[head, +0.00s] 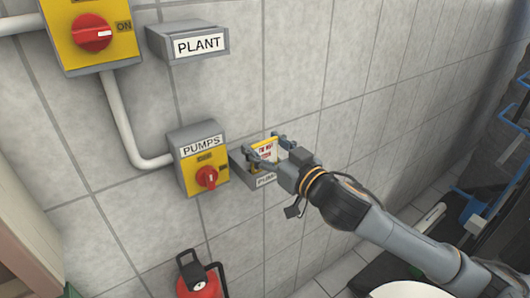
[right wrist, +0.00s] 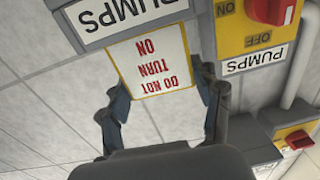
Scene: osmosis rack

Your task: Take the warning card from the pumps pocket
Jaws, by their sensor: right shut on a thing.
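The warning card (head: 265,150) is white with a yellow border and red text. It stands upright at the grey pumps pocket (head: 264,181) on the tiled wall. In the right wrist view the card (right wrist: 151,62) appears upside down and reads "DO NOT TURN ON". The pocket (right wrist: 75,38) with its PUMPS label is at the top there. My right gripper (head: 267,146) is shut on the card, one finger at each side edge; its fingers also show in the right wrist view (right wrist: 160,84). The card's lower end meets the pocket; how deep it sits is hidden. My left gripper is out of view.
The yellow pumps switch box (head: 190,168) with a red knob is just left of the pocket. A plant pocket (head: 190,54) and another yellow switch box (head: 66,52) are above. A red extinguisher (head: 198,288) stands below. The wall to the right is clear.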

